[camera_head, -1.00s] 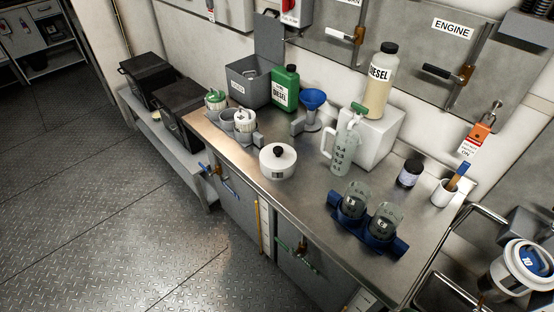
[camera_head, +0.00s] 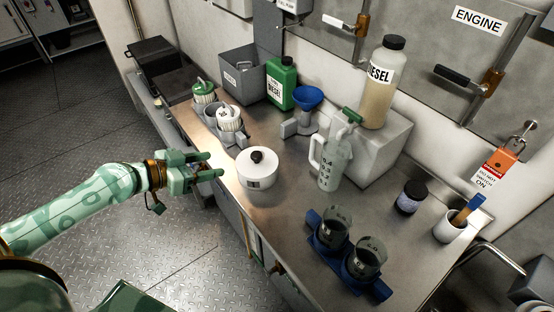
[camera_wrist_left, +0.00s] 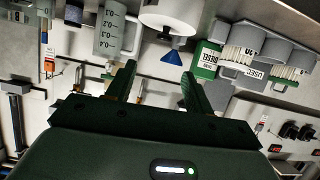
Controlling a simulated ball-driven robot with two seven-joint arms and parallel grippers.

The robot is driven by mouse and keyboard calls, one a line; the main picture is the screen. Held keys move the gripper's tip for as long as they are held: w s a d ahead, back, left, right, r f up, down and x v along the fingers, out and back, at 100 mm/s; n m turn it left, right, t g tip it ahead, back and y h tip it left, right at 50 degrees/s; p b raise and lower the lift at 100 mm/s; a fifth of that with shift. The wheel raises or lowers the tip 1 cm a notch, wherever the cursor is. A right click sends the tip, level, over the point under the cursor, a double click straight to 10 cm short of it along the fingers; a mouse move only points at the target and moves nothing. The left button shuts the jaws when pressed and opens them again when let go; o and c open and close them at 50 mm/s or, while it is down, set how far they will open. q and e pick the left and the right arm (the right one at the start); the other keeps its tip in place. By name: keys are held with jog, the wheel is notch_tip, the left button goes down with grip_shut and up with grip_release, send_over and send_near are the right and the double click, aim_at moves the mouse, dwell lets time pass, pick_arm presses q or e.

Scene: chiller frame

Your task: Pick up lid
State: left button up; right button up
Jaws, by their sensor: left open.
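A white lid with a black knob (camera_head: 257,157) sits on a small white round pot (camera_head: 260,180) near the front edge of the steel counter. My left gripper (camera_head: 212,165) is just left of the pot, open and empty, its two fingers pointing toward it. The fingers are apart from the lid. My right gripper is in neither view.
A holder with white-and-green filters (camera_head: 228,125) stands behind the pot. A blue funnel (camera_head: 308,97), a clear jug (camera_head: 328,165) and a blue stand with two cups (camera_head: 335,245) are to the right. A green diesel can (camera_head: 282,83) is at the back.

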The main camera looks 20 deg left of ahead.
pick_arm(q)
send_near(254, 155)
jog(key=shift+m, duration=0.3)
jog(key=x, duration=0.5)
jog(key=shift+d+f, duration=0.1)
jog(key=shift+d, duration=0.3)
jog(key=x, duration=0.2)
jog(key=b+x, duration=0.1)
jog(key=x, duration=0.2)
jog(key=shift+w+a+f, duration=0.1)
jog(key=shift+w+a, duration=0.05)
jog(key=shift+w, duration=0.15)
jog(key=c, duration=1.1)
